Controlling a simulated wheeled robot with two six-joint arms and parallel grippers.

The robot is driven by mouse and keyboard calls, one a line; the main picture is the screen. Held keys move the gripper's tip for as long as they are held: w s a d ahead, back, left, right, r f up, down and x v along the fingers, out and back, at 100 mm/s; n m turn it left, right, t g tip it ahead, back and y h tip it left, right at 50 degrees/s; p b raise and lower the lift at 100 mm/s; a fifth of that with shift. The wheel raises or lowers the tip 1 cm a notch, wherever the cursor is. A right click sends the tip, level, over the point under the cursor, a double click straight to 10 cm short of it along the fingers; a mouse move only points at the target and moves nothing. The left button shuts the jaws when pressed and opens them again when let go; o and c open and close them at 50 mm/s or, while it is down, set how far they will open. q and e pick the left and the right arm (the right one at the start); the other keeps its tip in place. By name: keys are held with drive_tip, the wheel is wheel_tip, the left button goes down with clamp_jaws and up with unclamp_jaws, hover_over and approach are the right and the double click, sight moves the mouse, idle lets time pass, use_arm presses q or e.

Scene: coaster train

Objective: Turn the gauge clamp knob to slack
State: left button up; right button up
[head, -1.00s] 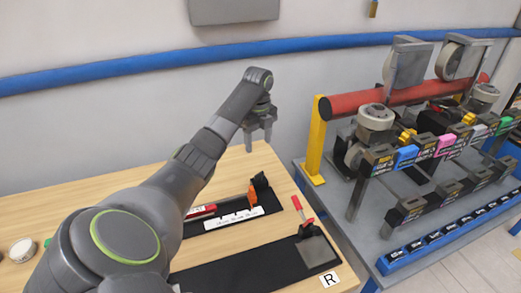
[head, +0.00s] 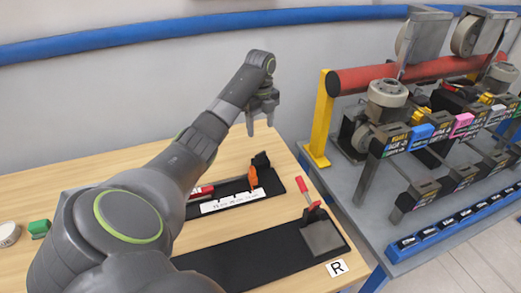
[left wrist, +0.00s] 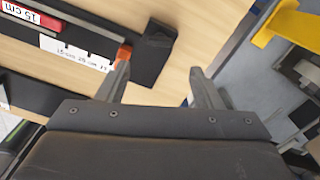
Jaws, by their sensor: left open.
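A gauge, a black rail with a white centimetre scale (head: 230,202), lies on the wooden table. A small orange piece (head: 253,178), apparently the clamp knob, stands at the scale's right end beside an upright black block (head: 261,160). In the left wrist view the orange piece (left wrist: 124,53) shows close to the left fingertip, with the black block (left wrist: 152,55) between the fingers in the picture. My left gripper (head: 260,125) is open and empty, apparently above and beyond the block; it also shows in the left wrist view (left wrist: 160,68). My right gripper is not seen.
A black plate (head: 250,262) with a red-handled lever (head: 304,190) lies nearer. A red bar marked 15 cm (left wrist: 30,17) lies along the gauge. A green block (head: 39,228) is at the left. A grey bench with a yellow post (head: 322,120) stands at the right.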

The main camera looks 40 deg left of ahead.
sight(260, 153)
use_arm(q)
wheel_tip(260, 153, down, 2)
drive_tip(key=shift+s+f+b, duration=0.1)
drive_tip(key=shift+f+b, duration=0.1)
drive_tip(key=shift+b, duration=0.7)
wheel_tip(260, 153, down, 7)
drive_tip(key=shift+r+p, duration=0.1)
drive_tip(key=shift+p, duration=0.4)
drive_tip(key=shift+f, duration=0.7)
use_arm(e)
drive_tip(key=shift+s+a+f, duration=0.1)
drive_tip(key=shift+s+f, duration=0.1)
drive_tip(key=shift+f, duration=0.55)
